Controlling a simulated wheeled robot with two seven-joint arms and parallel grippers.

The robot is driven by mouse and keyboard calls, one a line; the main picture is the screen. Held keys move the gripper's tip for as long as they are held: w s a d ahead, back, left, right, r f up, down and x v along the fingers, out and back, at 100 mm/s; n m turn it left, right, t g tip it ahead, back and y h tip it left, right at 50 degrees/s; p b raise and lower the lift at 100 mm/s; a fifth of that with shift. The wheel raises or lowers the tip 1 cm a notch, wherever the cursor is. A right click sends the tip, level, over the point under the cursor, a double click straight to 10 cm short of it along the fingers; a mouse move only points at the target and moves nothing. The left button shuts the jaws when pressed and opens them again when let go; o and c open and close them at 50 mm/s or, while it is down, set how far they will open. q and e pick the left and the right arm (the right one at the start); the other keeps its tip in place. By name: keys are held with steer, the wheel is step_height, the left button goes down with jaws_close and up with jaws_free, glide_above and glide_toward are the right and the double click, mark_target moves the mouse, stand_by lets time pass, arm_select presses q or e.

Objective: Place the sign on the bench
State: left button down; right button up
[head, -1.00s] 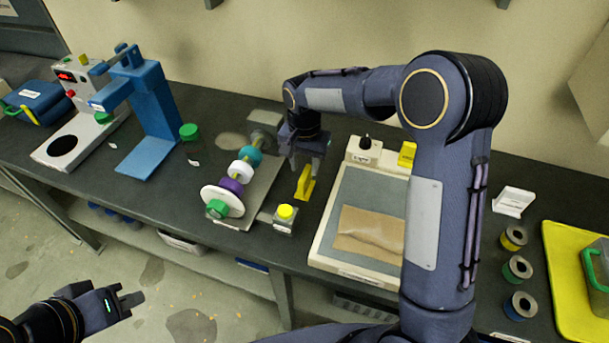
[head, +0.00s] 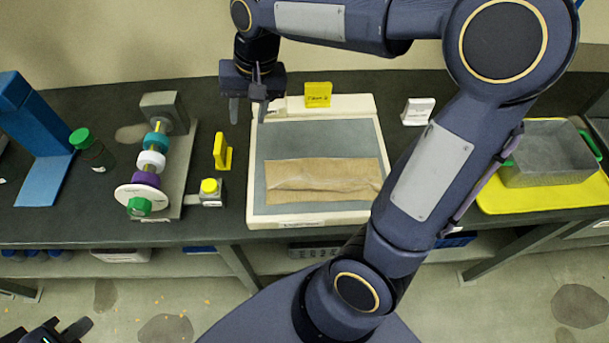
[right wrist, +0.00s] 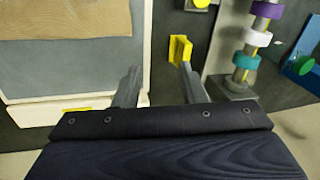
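A yellow sign (head: 222,151) stands upright on the dark bench (head: 330,236), between the shaft assembly and the flat pale-framed device. It also shows in the right wrist view (right wrist: 181,50), just beyond the fingertips. My right gripper (head: 248,115) is open and empty, behind and above this sign and apart from it; it shows in the right wrist view too (right wrist: 160,78). A second yellow sign (head: 318,95) with dark lettering stands at the device's back edge. A white sign (head: 418,111) stands further right. My left gripper (head: 58,330) is low at the bottom left, partly cut off, fingers apart.
The pale-framed device (head: 255,195) carries a brown sheet (head: 325,178). A shaft with coloured rings (head: 150,160) and a small yellow-knobbed block (head: 209,189) stand left. A green-capped jar (head: 92,150) is beyond. A grey bin (head: 545,150) sits on a yellow mat (head: 490,203).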

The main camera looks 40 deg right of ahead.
steer(key=s+f+n+t, duration=0.1)
steer(key=s+t, duration=0.1)
steer(key=s, duration=0.7)
steer(key=s+f+n+t+y, duration=0.1)
steer(key=s+n+t, duration=0.1)
steer(key=s, duration=0.7)
steer(key=shift+f, duration=0.3)
steer(key=shift+d, duration=0.1)
